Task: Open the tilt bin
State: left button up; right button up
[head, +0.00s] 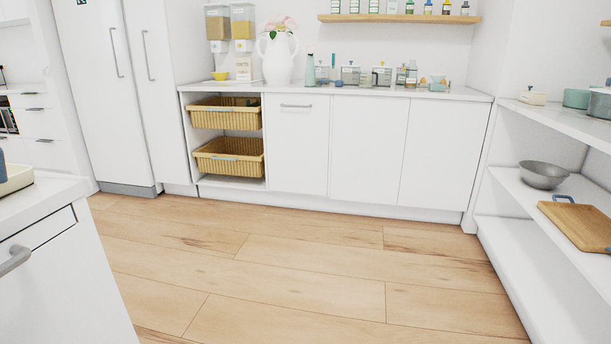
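A white cabinet front (296,150) with a horizontal grey bar handle (296,106) near its top edge is in the back counter, just right of the wicker baskets. It looks like the tilt bin, and its face sits flush with the panels beside it, so it appears closed. It is across the floor from me. Neither of my grippers shows in the head view, so nothing is seen near the handle.
Wicker baskets (229,157) sit left of the bin, and plain white doors (368,150) right of it. The wooden floor (300,260) in front is clear. A white cabinet (65,285) stands near left. White shelves (520,215) with a metal bowl (543,175) stand right.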

aim_at(297, 124)
jog(key=i, duration=2.2)
